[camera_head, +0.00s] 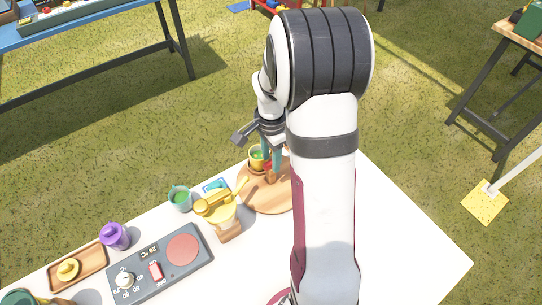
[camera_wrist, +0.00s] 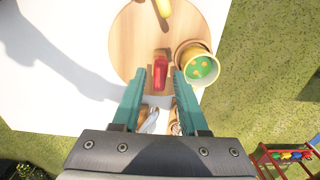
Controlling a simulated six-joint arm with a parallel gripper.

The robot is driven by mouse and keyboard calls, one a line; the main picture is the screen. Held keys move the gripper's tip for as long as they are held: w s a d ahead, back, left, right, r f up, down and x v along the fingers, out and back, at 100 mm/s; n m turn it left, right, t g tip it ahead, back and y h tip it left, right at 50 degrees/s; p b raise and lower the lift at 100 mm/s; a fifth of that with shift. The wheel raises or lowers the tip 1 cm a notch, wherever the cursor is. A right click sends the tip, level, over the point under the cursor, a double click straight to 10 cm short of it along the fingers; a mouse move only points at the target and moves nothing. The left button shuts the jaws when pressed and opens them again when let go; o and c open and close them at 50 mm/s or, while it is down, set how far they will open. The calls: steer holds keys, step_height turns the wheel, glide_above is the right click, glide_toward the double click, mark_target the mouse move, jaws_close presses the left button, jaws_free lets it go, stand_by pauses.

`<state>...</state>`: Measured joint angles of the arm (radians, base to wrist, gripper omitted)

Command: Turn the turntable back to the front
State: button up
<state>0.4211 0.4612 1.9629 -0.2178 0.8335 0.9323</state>
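The turntable (camera_head: 258,202) is a round wooden disc on the white table, partly hidden by my arm in the head view. The wrist view shows more of its bare top (camera_wrist: 128,45). My gripper (camera_wrist: 160,78) has its teal fingers apart, pointing down at the turntable's edge. A red piece (camera_wrist: 161,63) lies between the fingertips in the wrist view, with gaps on both sides. I cannot tell its height relative to the fingertips. A yellow cup with green contents (camera_wrist: 200,67) stands at the disc's rim, close beside one finger; it also shows in the head view (camera_head: 257,157).
A yellow-topped wooden device (camera_head: 218,208) stands just left of the turntable. A teal cup (camera_head: 180,197), a purple cup (camera_head: 115,236), a hot plate (camera_head: 160,262) and a wooden tray (camera_head: 78,268) are farther left. The table's right side is clear.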

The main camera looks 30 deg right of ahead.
steer(key=shift+o, duration=0.3)
step_height(320, 180, up, 16)
steer(key=shift+f, duration=0.1)
stand_by(0.3)
